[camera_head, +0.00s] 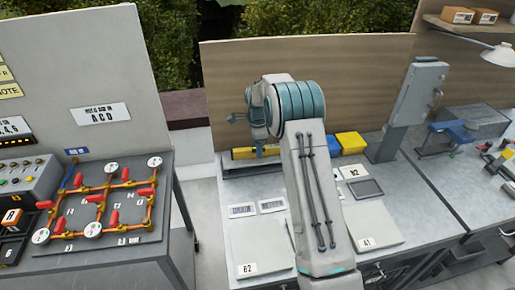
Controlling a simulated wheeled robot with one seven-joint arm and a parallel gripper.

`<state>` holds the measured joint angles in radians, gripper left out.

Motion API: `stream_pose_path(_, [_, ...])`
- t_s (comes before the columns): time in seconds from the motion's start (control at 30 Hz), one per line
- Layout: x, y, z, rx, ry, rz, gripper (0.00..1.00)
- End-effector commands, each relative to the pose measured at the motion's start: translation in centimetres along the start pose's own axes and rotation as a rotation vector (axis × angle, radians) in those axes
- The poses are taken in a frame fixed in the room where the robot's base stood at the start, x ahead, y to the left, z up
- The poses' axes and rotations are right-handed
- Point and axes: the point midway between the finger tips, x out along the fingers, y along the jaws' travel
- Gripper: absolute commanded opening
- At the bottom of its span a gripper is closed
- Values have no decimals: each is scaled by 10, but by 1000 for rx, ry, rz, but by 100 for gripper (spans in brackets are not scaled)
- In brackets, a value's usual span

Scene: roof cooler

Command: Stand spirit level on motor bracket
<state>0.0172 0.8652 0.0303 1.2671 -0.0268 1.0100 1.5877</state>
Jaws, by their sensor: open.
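A yellow spirit level (242,154) lies lengthwise near the back of the grey workbench, in front of the wooden back panel. My gripper (259,150) points down at the level, seen small below my wrist. It is open, and part of the level shows on either side of it. I cannot tell whether the fingers are around the level or only in front of it. My own arm hides the middle of the bench. I cannot make out the motor bracket for certain; it may be hidden behind my arm.
A blue bin (333,146) and a yellow bin (351,143) stand right of my arm. A grey box on a post (421,90) rises further right. Flat plates labelled B2 (262,240) and A1 (373,222) lie in front. A pipe board (105,205) fills the left bench.

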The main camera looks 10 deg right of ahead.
Motion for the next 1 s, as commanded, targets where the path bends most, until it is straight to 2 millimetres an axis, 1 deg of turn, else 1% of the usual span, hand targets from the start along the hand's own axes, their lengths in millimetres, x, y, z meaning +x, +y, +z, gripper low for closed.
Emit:
stream_pose_path(0.17, [-32,-1,0,1,0,-6,45])
stream_pose_path(0.4, [-88,-1,1,-1,0,-6,45])
stream_pose_path(0.5, [-106,0,1,-1,0,-4,45])
stream_pose_path(0.6, [-120,-1,1,-1,0,-3,45])
stream_pose_path(0.77, [-129,0,1,-1,0,-1,45])
stream_pose_path(1.0, [-130,0,1,-1,0,-1,45])
